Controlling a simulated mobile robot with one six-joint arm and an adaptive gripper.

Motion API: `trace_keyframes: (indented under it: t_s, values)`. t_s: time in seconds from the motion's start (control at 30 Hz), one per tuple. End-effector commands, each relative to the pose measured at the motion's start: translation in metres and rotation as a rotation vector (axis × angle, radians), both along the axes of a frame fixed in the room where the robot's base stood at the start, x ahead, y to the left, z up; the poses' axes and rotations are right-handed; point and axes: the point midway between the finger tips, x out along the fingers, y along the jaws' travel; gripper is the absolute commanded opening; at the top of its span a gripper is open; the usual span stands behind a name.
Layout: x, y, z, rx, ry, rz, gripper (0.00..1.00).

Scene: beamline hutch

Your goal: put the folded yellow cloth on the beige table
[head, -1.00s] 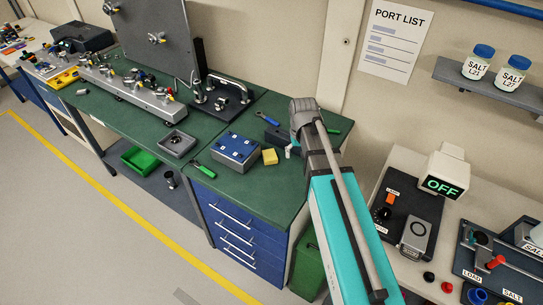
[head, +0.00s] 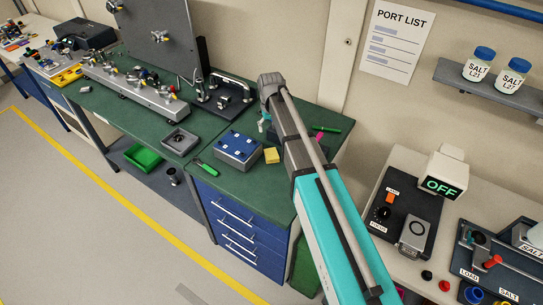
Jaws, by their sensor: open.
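The folded yellow cloth appears as a small yellow block (head: 272,156) on the green bench, just right of a blue-topped grey box. My gripper (head: 264,124) is at the far end of my arm, above the green bench and behind the cloth, apart from it. It is open, small in view and partly hidden by my wrist; I see nothing held in it. The beige table (head: 452,218) is at the right, with equipment on it and some bare surface between.
The blue-topped box (head: 237,150) and a green-handled tool (head: 206,168) lie left of the cloth. A green-handled screwdriver (head: 333,129) lies behind my arm. The OFF display (head: 441,185), a black control panel (head: 397,205) and red and black knobs crowd the beige table.

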Motion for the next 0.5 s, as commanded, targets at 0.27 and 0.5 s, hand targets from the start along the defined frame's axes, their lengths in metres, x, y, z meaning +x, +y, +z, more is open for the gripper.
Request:
trace_keyframes:
  t_s: [0.27,0.5]
  values:
    - [0.000,0.000,-0.014,0.000,0.000,0.000,0.87]
    - [0.000,0.000,-0.033,0.000,0.000,0.000,0.87]
